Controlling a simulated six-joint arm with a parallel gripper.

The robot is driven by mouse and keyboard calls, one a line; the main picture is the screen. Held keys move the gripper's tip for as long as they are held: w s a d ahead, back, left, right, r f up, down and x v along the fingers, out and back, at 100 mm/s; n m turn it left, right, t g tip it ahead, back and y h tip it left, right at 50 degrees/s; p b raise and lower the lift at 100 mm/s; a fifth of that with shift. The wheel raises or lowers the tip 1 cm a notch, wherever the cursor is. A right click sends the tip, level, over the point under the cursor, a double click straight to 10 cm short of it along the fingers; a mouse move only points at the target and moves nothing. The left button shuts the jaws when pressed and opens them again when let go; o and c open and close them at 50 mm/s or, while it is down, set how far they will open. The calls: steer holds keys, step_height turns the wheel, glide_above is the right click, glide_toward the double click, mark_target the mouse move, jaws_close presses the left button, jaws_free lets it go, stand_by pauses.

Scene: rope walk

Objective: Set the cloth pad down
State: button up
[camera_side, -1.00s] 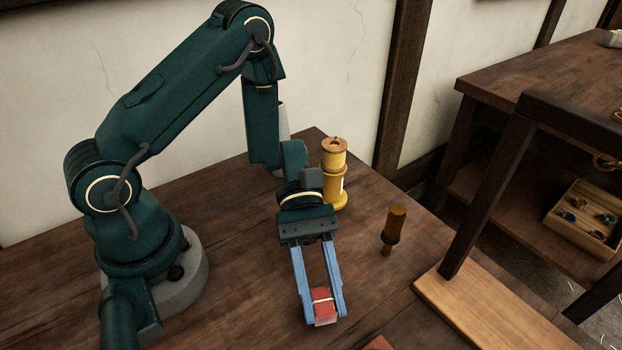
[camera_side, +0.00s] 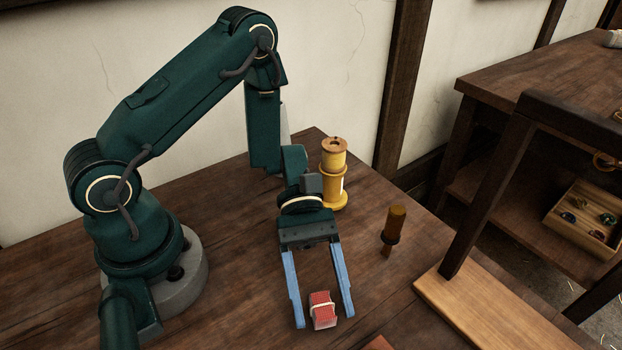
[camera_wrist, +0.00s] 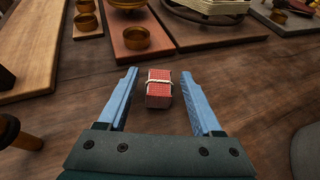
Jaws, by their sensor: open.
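The cloth pad (camera_side: 322,310) is a small red folded bundle with a pale band around its middle. It lies on the dark wooden table between the two blue fingers of my gripper (camera_side: 326,318). My gripper is open, with a gap to the pad on each side. In the wrist view the pad (camera_wrist: 159,89) sits between the spread fingertips of my gripper (camera_wrist: 160,73), a little nearer the left one, apart from both.
A yellow spool (camera_side: 334,172) stands behind my gripper, and a brown wooden peg (camera_side: 394,229) stands to its right. A pale wooden board (camera_side: 490,310) with a dark frame is at the right.

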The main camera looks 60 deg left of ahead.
steer(key=v, duration=0.7)
steer(key=shift+w+a, duration=0.1)
steer(key=shift+a, duration=0.05)
steer(key=s+a+r+m+t+y, duration=0.4)
steer(key=a+r+m+t+y, duration=0.3)
steer(key=r+m+t+y, duration=0.3)
steer(key=shift+a+r+m+t+y, duration=0.35)
steer(key=shift+r+m+y, duration=0.95)
steer(key=shift+m, duration=0.4)
